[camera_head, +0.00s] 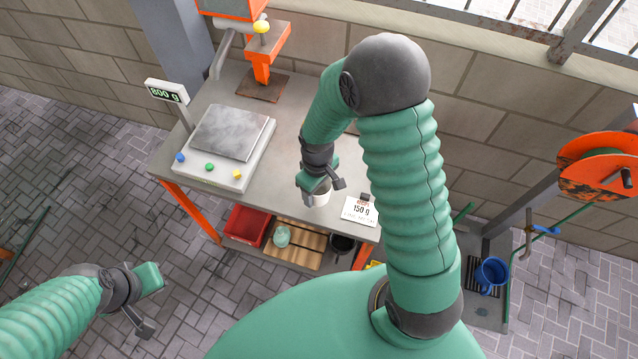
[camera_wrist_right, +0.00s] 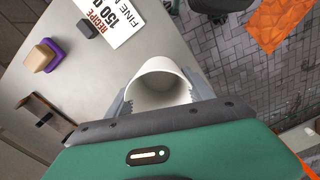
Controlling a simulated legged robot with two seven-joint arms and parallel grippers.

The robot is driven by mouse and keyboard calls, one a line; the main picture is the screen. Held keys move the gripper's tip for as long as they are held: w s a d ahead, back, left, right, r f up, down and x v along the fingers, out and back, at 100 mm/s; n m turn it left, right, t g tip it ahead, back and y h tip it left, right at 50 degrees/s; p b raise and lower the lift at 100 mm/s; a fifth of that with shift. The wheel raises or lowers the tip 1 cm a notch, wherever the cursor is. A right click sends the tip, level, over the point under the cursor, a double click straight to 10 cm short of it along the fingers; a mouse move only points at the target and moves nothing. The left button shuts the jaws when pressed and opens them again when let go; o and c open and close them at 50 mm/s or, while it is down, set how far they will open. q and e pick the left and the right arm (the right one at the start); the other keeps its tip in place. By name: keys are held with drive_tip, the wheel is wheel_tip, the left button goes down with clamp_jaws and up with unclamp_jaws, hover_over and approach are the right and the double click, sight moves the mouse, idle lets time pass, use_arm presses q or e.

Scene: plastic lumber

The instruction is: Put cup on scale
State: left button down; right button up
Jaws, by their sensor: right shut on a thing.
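A white cup (camera_head: 321,197) is at the front right part of the grey workbench. My right gripper (camera_head: 323,188) is shut on it. In the right wrist view the cup (camera_wrist_right: 160,82) sits between the two fingers, its open mouth towards the camera. I cannot tell whether its base touches the bench. The scale (camera_head: 231,134) stands on the left part of the bench, with a bare grey metal plate and coloured buttons. Its raised display (camera_head: 167,93) reads 800 g. My left gripper (camera_head: 148,302) is open and empty, low at the left over the paving.
A recipe card (camera_head: 361,211) marked 150 g lies right of the cup. An orange press (camera_head: 264,65) stands behind the scale. A red bin (camera_head: 247,226) and a wooden pallet are on the lower shelf. Bench between cup and scale is clear.

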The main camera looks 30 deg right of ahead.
sight(318, 191)
drive_tip(key=shift+w+d, duration=0.8)
drive_tip(key=shift+w, duration=0.15)
drive_tip(key=f, duration=0.2)
drive_tip(key=f+p, duration=0.1)
drive_tip(key=shift+w+f, duration=0.25)
drive_tip(key=shift+f, duration=0.1)
drive_tip(key=shift+s, duration=0.1)
drive_tip(key=o, duration=1.3)
